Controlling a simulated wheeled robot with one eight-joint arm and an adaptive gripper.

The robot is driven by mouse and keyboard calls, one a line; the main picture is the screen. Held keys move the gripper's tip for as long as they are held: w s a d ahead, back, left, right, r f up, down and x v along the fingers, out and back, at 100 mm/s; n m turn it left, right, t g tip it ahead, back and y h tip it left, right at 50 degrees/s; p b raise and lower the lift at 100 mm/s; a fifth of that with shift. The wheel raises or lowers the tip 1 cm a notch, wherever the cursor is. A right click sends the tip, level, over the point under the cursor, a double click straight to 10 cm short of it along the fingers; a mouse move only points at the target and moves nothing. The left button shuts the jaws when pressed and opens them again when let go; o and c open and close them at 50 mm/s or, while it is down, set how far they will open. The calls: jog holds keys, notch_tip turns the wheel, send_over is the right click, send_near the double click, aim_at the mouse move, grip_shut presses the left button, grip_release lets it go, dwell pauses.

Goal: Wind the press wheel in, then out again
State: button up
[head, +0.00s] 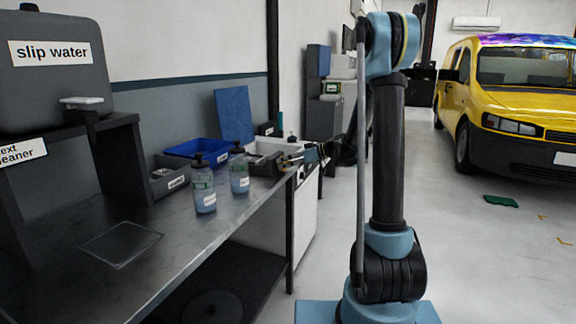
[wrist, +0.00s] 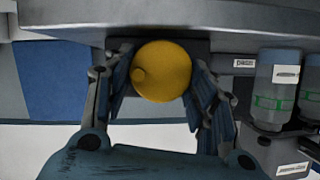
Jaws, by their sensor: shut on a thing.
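The press wheel (wrist: 165,72) is a round yellow disc with a small knob on the left part of its face, in the middle of the wrist view. My gripper (wrist: 158,78) has one finger on each side of the wheel and is shut on it. A dark block shows behind the wheel. In the head view my gripper (head: 297,158) is at the far end of the bench, too small there to show the wheel clearly.
Two clear bottles (head: 204,188) with pale blue liquid stand on the metal bench (head: 170,235), left of my gripper. A blue tray (head: 195,148) and grey bins are behind them.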

jog(key=shift+w+m+g+y, duration=0.1)
jog(key=shift+m+g+y, duration=0.2)
jog(key=shift+m+g, duration=0.6)
jog(key=o, duration=1)
jog(key=shift+o, duration=0.2)
jog(key=shift+d, duration=0.45)
jog(key=v, duration=0.7)
